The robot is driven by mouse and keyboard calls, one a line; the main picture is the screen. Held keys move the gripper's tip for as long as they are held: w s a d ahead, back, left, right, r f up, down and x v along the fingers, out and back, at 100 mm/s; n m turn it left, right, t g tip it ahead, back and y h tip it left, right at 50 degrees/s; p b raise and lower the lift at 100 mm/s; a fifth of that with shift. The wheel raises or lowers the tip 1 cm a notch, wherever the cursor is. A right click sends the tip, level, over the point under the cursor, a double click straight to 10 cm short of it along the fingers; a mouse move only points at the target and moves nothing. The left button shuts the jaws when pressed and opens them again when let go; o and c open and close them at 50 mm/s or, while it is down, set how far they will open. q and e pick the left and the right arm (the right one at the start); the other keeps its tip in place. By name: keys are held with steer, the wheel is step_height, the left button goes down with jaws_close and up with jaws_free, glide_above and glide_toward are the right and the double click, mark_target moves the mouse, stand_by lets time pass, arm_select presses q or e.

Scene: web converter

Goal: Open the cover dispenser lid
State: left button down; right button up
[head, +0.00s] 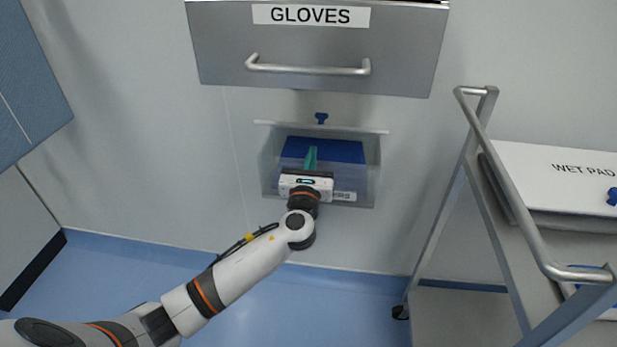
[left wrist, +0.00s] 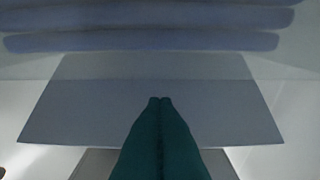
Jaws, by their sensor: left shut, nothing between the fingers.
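The cover dispenser (head: 369,184) is a clear box on the wall below the gloves drawer, with a blue stack (head: 340,150) inside. A thin pale lid edge (head: 275,124) runs along its top, with a blue knob (head: 321,118) just above. I cannot tell from this angle how far the lid is open. My left gripper (head: 311,150) has its green fingers together and empty, overlapping the blue stack in the head view. In the left wrist view, its fingertips (left wrist: 160,100) point at a grey-blue panel (left wrist: 75,115); contact is unclear. My right gripper is out of view.
A grey drawer (head: 220,45) marked GLOVES, with a bar handle (head: 308,70), hangs above. A metal cart (head: 455,200) with a WET PAD lid (head: 560,165) stands at the right. Blue cabinet (head: 25,80) is at the left. Blue floor (head: 330,310) shows below.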

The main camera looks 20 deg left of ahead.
mark_target(323, 122)
arm_select(q)
steer(key=shift+w+a+r, duration=0.15)
steer(key=shift+w+r, duration=0.3)
steer(key=shift+r, duration=0.35)
steer(key=shift+w+a+r, duration=0.1)
steer(key=shift+w+r, duration=0.35)
steer(key=shift+r, duration=0.35)
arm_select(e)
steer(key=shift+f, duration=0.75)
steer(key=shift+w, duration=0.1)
